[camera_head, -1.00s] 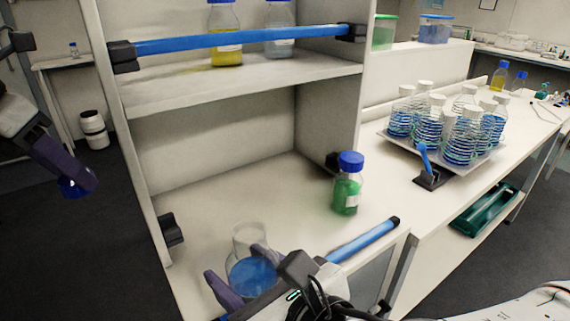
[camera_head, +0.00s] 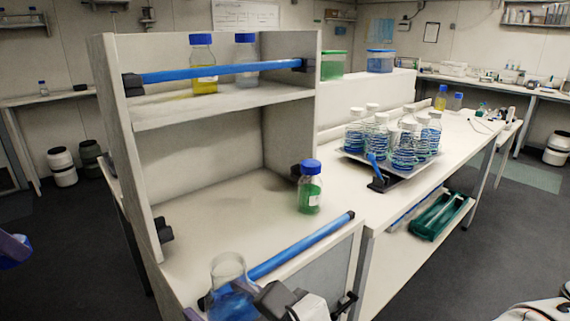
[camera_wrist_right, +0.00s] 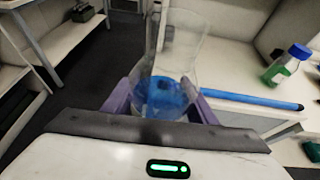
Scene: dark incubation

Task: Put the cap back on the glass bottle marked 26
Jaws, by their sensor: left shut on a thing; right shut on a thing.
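An open glass bottle (camera_head: 228,272) with blue liquid in its lower part stands at the bottom of the head view, its mouth bare. My right gripper (camera_wrist_right: 162,100) is shut on it, with one purple finger on each side, as the right wrist view shows. No number can be read on this bottle. My left gripper (camera_head: 12,248) is at the left edge of the head view, mostly cut off. It is shut on a blue cap, of which only a dark blue sliver shows below the purple fingers. The cap is well apart from the bottle, to its left.
A capped bottle of green liquid (camera_head: 310,188) stands on the bench. A blue bar (camera_head: 300,246) runs along the bench's front edge. A shelf (camera_head: 222,103) holds a yellow bottle (camera_head: 203,66) and a clear one. A tray (camera_head: 388,166) carries several white-capped bottles to the right.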

